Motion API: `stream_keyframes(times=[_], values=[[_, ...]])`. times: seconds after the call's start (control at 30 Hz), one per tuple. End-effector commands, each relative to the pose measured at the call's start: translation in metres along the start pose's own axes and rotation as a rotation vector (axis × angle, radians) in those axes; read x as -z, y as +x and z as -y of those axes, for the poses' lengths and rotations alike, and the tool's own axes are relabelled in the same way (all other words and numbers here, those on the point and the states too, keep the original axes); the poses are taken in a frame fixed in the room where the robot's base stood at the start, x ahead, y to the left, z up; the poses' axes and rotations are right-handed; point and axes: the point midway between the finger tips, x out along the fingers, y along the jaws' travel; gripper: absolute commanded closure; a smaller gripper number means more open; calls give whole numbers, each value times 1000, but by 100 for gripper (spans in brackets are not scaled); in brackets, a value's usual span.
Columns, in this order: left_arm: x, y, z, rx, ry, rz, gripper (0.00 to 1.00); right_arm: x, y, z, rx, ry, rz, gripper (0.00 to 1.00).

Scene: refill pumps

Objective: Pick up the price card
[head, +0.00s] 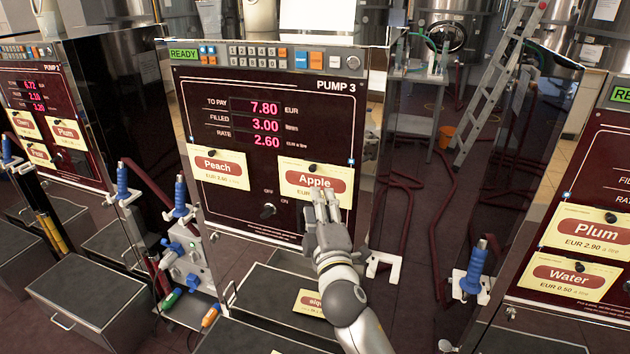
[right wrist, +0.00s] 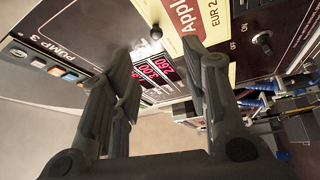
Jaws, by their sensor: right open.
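My right gripper (head: 327,203) is open and empty in front of the lower part of the Apple price card (head: 312,172) on pump 3. The Apple card is cream with a red label, hangs from a dark knob, and its lower edge is partly hidden by my fingers. In the right wrist view, the Apple card (right wrist: 188,22) lies beyond the open fingers (right wrist: 165,85). A Peach card (head: 217,168) hangs to its left. Another cream card (head: 311,301) lies on the dark box below, partly covered by my right arm. My left gripper is not in view.
Pump 3's panel (head: 235,210) has a display reading 7.80, 3.00 and 2.60, and an off/on knob (head: 268,210). Blue-handled nozzles (head: 181,195) stand at the left. Plum (head: 595,232) and Water (head: 568,280) cards hang on the right pump. A ladder (head: 497,85) stands behind.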

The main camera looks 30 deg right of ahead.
Motion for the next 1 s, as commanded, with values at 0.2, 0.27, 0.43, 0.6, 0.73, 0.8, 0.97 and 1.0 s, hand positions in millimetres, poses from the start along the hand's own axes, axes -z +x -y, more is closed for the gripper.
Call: stream_keyframes(times=[0.2, 0.27, 0.43, 0.6, 0.73, 0.8, 0.97, 1.0], values=[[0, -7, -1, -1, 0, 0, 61, 0, 28, -6, -7, -4, 2, 58], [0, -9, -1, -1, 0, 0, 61, 0, 36, -5, -6, -4, 2, 58], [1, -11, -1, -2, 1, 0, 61, 0, 52, -4, -5, -2, 1, 58], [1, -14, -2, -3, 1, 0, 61, 0, 60, -4, -3, -1, 2, 58], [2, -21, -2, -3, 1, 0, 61, 0, 76, -7, -4, -2, 1, 58], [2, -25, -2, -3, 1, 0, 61, 0, 85, -8, -3, -2, 1, 58], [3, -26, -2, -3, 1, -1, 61, -1, 102, -6, -3, -1, 2, 58], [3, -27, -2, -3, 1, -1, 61, -1, 104, -6, -4, -1, 1, 58]])
